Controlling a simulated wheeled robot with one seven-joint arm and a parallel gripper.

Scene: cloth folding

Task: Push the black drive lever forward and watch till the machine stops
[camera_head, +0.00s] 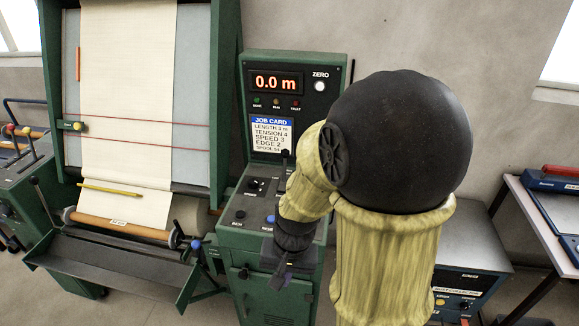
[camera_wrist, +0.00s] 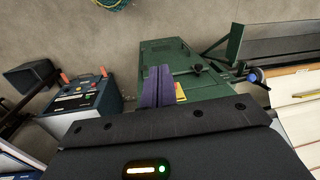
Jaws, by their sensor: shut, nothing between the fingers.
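The green machine's control console (camera_head: 232,242) stands left of my arm, with a dial and buttons on its sloping top. A black knob on a stalk (camera_head: 285,153), perhaps the drive lever, rises behind my wrist; its base is hidden. The display (camera_head: 276,82) reads 0.0 m, above small lamps and the job card (camera_head: 271,135). Cloth (camera_head: 128,80) hangs over the machine's board. My gripper (camera_head: 281,283) is shut and empty, pointing down before the console. Its purple fingers show together in the wrist view (camera_wrist: 159,88); I cannot tell whether they touch the console.
A black trough (camera_head: 105,262) juts out at the machine's front left, below the wooden roller (camera_head: 118,226). A dark box with coloured buttons (camera_head: 455,290) stands at right behind my arm. A table (camera_head: 535,222) is at the far right.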

